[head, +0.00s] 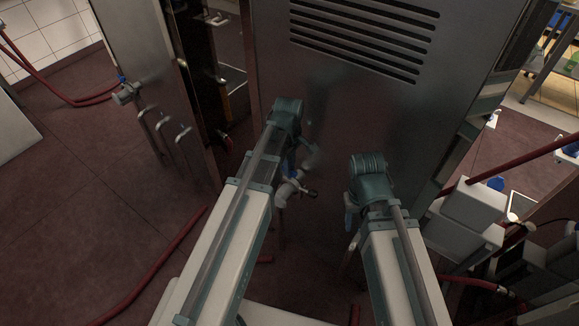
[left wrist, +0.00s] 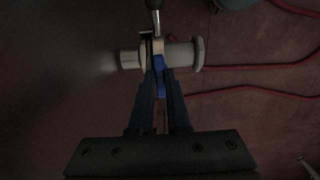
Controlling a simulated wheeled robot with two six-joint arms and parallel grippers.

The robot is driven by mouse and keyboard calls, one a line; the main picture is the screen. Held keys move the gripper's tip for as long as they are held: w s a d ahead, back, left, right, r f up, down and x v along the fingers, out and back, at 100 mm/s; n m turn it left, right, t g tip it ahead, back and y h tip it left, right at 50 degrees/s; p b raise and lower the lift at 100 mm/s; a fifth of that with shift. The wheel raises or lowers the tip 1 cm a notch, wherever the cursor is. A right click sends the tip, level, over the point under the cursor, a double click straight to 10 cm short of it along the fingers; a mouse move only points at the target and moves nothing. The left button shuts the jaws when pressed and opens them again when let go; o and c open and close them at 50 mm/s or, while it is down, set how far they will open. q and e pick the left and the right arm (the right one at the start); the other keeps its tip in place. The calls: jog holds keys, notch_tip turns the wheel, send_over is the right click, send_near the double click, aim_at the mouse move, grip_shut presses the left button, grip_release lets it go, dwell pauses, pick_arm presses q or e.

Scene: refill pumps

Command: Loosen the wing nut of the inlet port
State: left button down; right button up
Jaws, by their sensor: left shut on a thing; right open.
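The inlet port (head: 284,190) is a short pale pipe low on the front of the metal cabinet, partly behind my left arm in the head view. In the left wrist view the port (left wrist: 181,54) lies crosswise, with a round flange at its right end and a dark-tipped lever above. My left gripper (left wrist: 160,76) is shut on the blue wing nut (left wrist: 158,63) at the clamp around the pipe; its fingers cover part of the nut. My right gripper (head: 350,217) is open and apart from the port, mostly hidden by its own wrist.
The metal cabinet (head: 345,120) with vent slots stands directly in front. Red hoses (head: 160,270) lie on the dark tiled floor at the left. At the right are pale boxes (head: 470,205) and another red hose (head: 530,155). Open floor (head: 80,200) lies at the left.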

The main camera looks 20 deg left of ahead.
pick_arm(q)
jog(key=c, duration=0.9)
grip_release()
notch_tip(320, 180, up, 14)
jog(key=p, duration=1.4)
jog(key=shift+a, duration=0.1)
jog(key=shift+f, duration=0.1)
jog(key=s+d+m, duration=0.3)
jog(key=s+m, duration=0.1)
jog(key=m, duration=0.2)
jog(key=s+d+m+y, duration=0.1)
jog(key=s+d+m, duration=0.3)
jog(key=s+m, duration=0.1)
jog(key=s+d+m, duration=0.3)
jog(key=s+m, duration=0.1)
jog(key=m, duration=0.2)
jog(key=shift+s+d+m, duration=0.4)
